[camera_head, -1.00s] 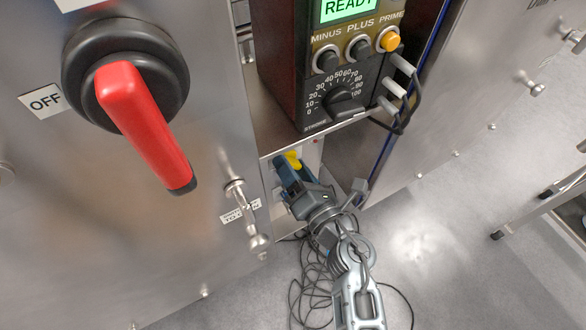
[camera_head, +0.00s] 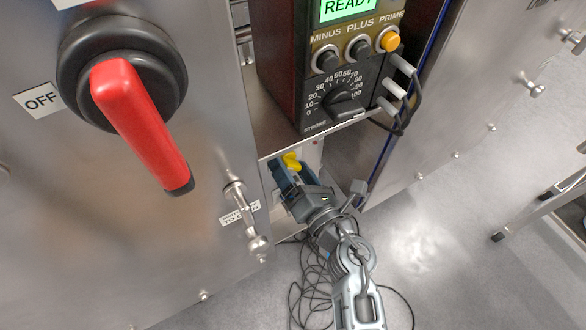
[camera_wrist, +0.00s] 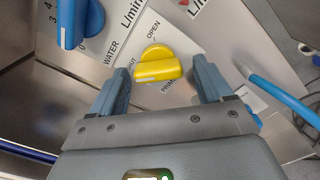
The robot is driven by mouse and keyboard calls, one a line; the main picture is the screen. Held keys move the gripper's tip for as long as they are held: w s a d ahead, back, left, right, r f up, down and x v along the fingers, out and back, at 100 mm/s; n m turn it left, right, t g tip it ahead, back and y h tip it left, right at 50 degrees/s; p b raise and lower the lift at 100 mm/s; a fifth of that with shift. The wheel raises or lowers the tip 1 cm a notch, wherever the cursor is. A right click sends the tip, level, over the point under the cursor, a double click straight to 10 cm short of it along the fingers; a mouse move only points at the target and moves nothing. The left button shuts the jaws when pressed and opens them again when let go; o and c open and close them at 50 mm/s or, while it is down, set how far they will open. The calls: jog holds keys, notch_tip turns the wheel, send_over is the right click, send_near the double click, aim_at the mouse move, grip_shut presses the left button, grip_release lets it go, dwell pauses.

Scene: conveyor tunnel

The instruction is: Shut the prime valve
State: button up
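The prime valve is a yellow knob (camera_wrist: 158,66) on a white label plate with OPEN and SHUT marks, partly covered, and PRIME below. In the wrist view its grip bar lies roughly level across the picture, its white-marked end to the left near the SHUT mark. My gripper (camera_wrist: 157,85) is open, with one blue-grey finger on each side of the knob and a gap to both. In the head view the yellow knob (camera_head: 291,161) shows small just beyond my gripper (camera_head: 284,171), in the recess under the control box.
A blue knob (camera_wrist: 78,20) marked WATER sits at upper left in the wrist view. A blue hose (camera_wrist: 275,90) runs at the right. In the head view the control box (camera_head: 345,75) reads READY above the recess. A red-handled switch (camera_head: 140,125) is at left. Cables lie on the floor.

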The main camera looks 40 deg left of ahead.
jog(key=p+v, duration=0.2)
jog(key=v, duration=0.5)
jog(key=shift+s+d, duration=0.15)
jog(key=shift+d, duration=0.2)
